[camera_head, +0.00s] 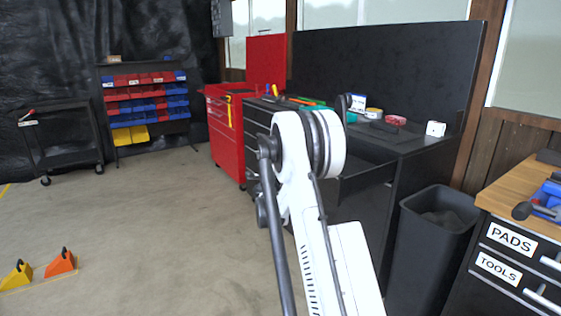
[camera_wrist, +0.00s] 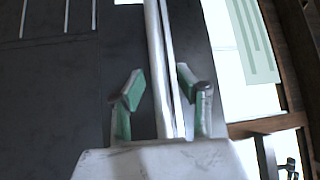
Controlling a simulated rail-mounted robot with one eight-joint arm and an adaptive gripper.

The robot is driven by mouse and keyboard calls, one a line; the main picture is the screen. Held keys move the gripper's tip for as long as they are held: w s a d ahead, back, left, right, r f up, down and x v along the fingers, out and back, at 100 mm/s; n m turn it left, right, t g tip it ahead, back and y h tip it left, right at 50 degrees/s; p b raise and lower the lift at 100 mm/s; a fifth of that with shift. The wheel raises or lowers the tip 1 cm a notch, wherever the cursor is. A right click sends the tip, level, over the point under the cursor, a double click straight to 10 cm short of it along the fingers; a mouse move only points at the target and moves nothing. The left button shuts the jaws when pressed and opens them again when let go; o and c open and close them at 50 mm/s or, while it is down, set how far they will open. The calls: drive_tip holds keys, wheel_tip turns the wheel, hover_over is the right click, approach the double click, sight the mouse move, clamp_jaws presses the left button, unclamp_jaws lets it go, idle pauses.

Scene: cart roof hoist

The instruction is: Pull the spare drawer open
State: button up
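In the wrist view my gripper (camera_wrist: 163,92) has its two green-padded fingers apart, on either side of a long pale metal bar (camera_wrist: 160,60). I cannot tell whether the pads touch the bar. A dark panel (camera_wrist: 110,60) lies to the left, with thin pale lines like drawer handles (camera_wrist: 67,15) at the upper left. In the head view my white arm hides my gripper. The black workbench (camera_head: 430,150) has a dark drawer-like box (camera_head: 368,184) jutting from its front. No label reading spare is visible, so I cannot tell which drawer is the spare one.
A black bin (camera_head: 440,205) stands right of the workbench. A wood-topped cabinet (camera_head: 520,190) at the right has drawers labelled PADS and TOOLS. A red tool cabinet (camera_head: 228,140) stands farther back. Orange and yellow wedges (camera_head: 60,264) lie at the left, with open floor beyond.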

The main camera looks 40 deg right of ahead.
drive_tip(key=v, duration=1.2)
idle(0.4)
